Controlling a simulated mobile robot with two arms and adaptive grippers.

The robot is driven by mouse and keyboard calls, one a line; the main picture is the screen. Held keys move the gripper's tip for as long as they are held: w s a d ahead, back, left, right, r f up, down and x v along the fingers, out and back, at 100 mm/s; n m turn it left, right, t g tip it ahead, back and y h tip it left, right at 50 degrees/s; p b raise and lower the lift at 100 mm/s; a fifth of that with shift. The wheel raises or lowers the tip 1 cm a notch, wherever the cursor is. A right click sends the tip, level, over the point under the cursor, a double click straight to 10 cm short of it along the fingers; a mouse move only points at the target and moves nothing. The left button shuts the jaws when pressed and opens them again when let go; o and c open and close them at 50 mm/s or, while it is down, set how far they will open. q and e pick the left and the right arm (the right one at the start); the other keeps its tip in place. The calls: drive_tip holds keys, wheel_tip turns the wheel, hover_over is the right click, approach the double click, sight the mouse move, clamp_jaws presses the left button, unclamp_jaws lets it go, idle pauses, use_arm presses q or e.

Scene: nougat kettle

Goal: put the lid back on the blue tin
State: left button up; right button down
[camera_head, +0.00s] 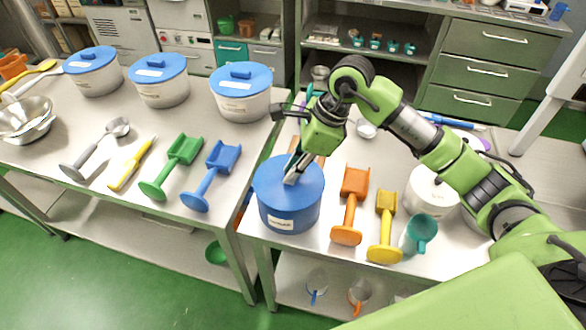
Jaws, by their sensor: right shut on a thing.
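The blue tin (289,214) stands upright near the left front edge of the right-hand table, with a pale label low on its front. Its blue lid (266,178) is at the top of the tin, level and over the opening. I cannot tell whether it is fully seated or a hair above the rim. My right gripper (292,177) reaches down from above and is shut on the lid at its middle; the fingers hide the lid's handle. My left gripper is not in view.
An orange scoop (350,205), a yellow scoop (384,228) and a teal cup (418,234) lie right of the tin. A white tub (432,192) is under my right arm. On the left table are blue-lidded white tubs (243,97) and a blue scoop (211,175). A gap separates the tables.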

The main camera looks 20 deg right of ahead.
idle(0.4)
drive_tip(key=c, duration=1.4)
unclamp_jaws()
drive_tip(key=shift+o, duration=0.2)
drive_tip(key=shift+r+p, duration=1.7)
drive_tip(key=shift+r, duration=1.75)
